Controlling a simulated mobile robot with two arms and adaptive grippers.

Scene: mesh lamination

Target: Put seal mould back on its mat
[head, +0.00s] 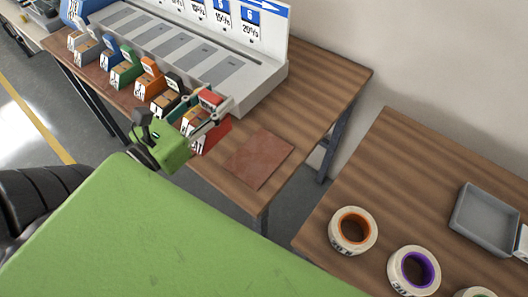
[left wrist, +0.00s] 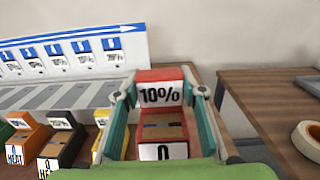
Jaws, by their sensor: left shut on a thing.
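The seal mould (head: 212,136) is a red stepped block with part of its white lettering showing at the near end of the mould row. In the left wrist view the red mould (left wrist: 160,74) carries a "10%" label and sits between both fingers. My left gripper (head: 207,110) is shut on it. I cannot tell whether its base touches the table. A bare reddish-brown mat (head: 258,158) lies flat on the table, just right of the held mould. My right gripper is not in view.
Orange (head: 149,80), green, blue and other coloured moulds stand in a row left of my gripper. A grey slotted stand (head: 262,82) with a labelled board is behind. Another table at right holds tape rolls (head: 353,231) and a grey tray (head: 484,219). A gap separates the tables.

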